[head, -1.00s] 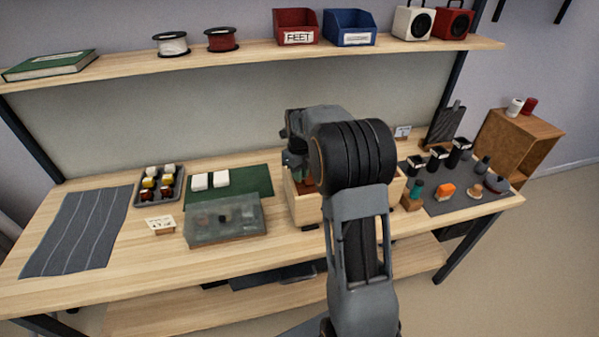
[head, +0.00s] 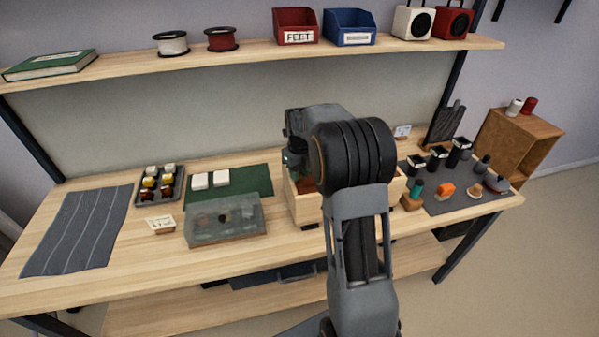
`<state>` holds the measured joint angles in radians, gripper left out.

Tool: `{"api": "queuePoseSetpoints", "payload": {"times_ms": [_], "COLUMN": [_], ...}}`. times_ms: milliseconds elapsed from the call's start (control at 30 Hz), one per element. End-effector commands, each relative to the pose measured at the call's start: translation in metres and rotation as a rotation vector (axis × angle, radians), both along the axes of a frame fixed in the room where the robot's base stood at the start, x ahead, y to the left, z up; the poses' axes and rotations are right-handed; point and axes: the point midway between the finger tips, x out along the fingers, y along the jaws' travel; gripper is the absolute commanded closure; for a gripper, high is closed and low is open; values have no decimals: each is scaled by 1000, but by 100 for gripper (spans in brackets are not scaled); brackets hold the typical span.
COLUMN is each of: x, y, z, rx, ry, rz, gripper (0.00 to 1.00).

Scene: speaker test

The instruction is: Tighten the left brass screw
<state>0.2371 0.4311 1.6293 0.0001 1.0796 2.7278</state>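The pale wooden speaker box (head: 302,209) stands on the workbench, partly hidden behind my arm. Its left part shows, with something dark and reddish inside it, and a strip of its right side shows past my arm. No brass screw can be made out. My wrist is over the left part of the box. The fingers of my gripper are hidden or too small to make out, so I cannot tell whether they hold or touch anything.
Left of the box are a translucent lidded case (head: 226,222), a green mat (head: 258,181), a parts tray (head: 148,203) and a grey striped cloth (head: 75,232). Right of it, a dark mat (head: 462,204) holds several small items. A shelf (head: 250,52) runs above.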

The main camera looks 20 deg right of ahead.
Motion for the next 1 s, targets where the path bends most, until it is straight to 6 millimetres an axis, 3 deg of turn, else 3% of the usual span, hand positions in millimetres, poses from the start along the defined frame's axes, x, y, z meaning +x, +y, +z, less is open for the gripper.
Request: {"api": "queuePoseSetpoints", "payload": {"times_ms": [100, 467, 1000], "x": [0, 0, 0], "y": [0, 0, 0], "z": [0, 10, 111], "rx": [0, -1, -1], "ry": [1, -2, -2], "rz": [1, 1, 1], "gripper": [58, 58, 58]}}
